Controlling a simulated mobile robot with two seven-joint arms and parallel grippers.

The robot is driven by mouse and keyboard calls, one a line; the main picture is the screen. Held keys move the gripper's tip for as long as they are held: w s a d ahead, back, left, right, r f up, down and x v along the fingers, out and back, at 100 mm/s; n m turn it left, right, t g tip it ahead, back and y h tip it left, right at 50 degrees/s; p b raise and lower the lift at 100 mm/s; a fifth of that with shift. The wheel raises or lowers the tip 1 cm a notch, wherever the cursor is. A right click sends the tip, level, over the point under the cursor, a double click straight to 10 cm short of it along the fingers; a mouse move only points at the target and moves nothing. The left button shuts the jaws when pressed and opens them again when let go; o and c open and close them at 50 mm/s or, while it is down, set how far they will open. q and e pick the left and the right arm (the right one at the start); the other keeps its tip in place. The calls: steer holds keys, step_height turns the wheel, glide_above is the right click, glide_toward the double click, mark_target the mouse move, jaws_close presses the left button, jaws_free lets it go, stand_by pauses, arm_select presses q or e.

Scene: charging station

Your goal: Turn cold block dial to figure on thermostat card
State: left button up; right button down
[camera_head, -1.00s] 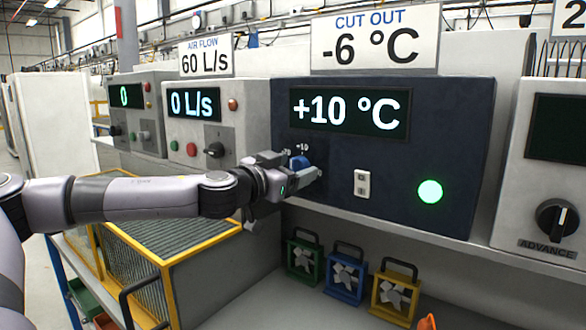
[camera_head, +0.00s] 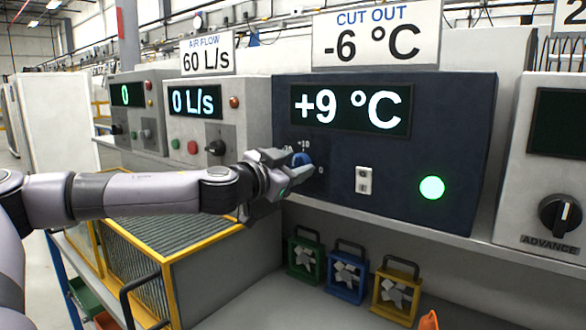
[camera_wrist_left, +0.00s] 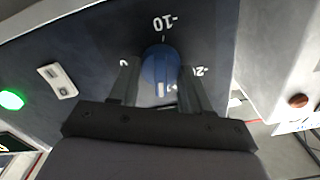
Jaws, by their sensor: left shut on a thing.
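The cold block (camera_head: 400,180) is a dark blue box on the shelf, and its display (camera_head: 350,108) reads +9 °C. Its blue dial (camera_head: 303,159) is at the lower left of the front, partly hidden by my left gripper (camera_head: 296,171). In the left wrist view the dial (camera_wrist_left: 159,70) sits between the two fingers of the left gripper (camera_wrist_left: 160,90), with marks -10, 0 and -20 around it. The left gripper is shut on the dial. The thermostat card (camera_head: 376,36) above the block reads CUT OUT -6 °C. My right gripper is not in view.
A green lamp (camera_head: 432,188) glows and a white switch (camera_head: 363,180) sits on the block's front. An air flow box (camera_head: 205,125) stands left, under a 60 L/s card (camera_head: 207,54). A box with an ADVANCE knob (camera_head: 560,215) stands right. Small coloured frames (camera_head: 346,277) stand below the shelf.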

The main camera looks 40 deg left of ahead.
arm_select(q)
steer(key=m, duration=0.3)
steer(key=shift+f+m+b, duration=0.1)
steer(key=shift+m+b, duration=0.2)
steer(key=shift+b, duration=0.1)
steer(key=m, duration=0.3)
steer(key=shift+d+m, duration=0.1)
steer(key=shift+m, duration=0.2)
steer(key=m, duration=0.3)
steer(key=shift+m, duration=0.4)
steer(key=m, duration=0.4)
steer(key=shift+f+b, duration=0.1)
steer(key=shift+b, duration=0.2)
steer(key=m, duration=0.7)
steer(key=shift+f+m, duration=0.1)
steer(key=shift+m, duration=0.3)
steer(key=m+b, duration=0.1)
steer(key=m, duration=0.3)
steer(key=shift+a+m+b, duration=0.2)
steer(key=shift+m+b, duration=0.25)
steer(key=shift+m, duration=0.85)
